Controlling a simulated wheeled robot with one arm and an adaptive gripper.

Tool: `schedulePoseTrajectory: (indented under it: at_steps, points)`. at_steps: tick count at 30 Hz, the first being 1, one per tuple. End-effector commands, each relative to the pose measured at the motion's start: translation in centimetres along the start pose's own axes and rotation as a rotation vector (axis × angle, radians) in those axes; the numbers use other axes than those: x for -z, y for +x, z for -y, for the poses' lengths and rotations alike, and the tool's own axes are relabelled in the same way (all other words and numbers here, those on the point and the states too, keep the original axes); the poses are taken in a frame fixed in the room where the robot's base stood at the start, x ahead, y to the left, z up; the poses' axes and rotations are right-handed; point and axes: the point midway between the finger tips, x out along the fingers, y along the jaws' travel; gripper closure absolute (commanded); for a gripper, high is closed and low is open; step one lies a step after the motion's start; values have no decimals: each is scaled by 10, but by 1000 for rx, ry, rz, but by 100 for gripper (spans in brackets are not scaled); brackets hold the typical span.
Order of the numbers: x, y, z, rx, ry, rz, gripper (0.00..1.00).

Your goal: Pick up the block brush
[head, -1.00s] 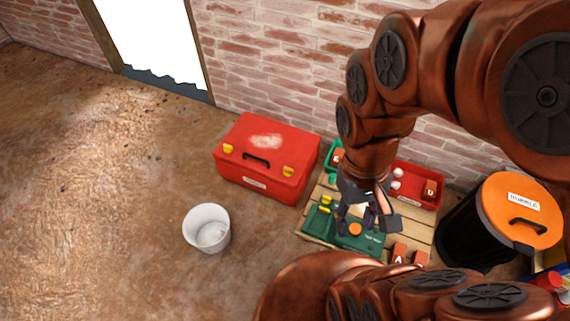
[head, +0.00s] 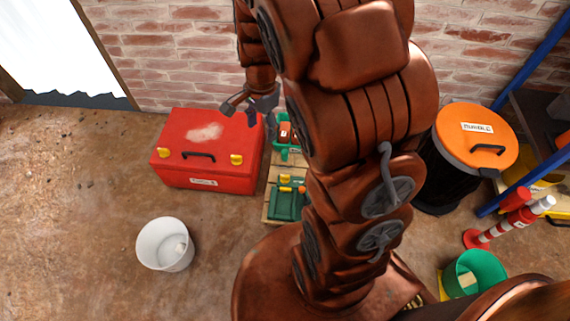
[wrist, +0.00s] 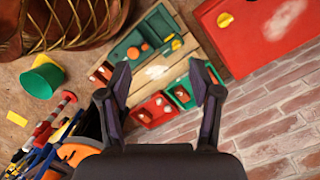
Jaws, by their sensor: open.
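I cannot make out the block brush for certain in either view. My gripper (head: 252,112) is open with nothing between its fingers. In the head view it appears over the back right part of the red toolbox (head: 222,145). In the wrist view its two fingers (wrist: 163,82) are spread wide above the wooden pallet (wrist: 197,47). A green tool case (wrist: 132,46) with an orange knob lies on the pallet, beside a red tray (wrist: 155,110) and a green tray (wrist: 183,93) holding small items. My arm hides much of the pallet in the head view.
A white bucket (head: 158,240) with a small pale thing inside stands on open floor at left. A brick wall (head: 170,60) runs behind.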

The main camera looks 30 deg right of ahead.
Motion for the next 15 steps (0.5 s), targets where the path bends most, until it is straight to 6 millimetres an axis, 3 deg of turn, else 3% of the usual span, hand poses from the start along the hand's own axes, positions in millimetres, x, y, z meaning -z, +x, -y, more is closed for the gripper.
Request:
schedulePoseTrajectory:
  at_steps: [1,6,15]
  points:
    - [14,23,10,4,85,-1,36]
    - [57,74,44,48,378,-8,36]
    - [133,175,90,126,886,-4,36]
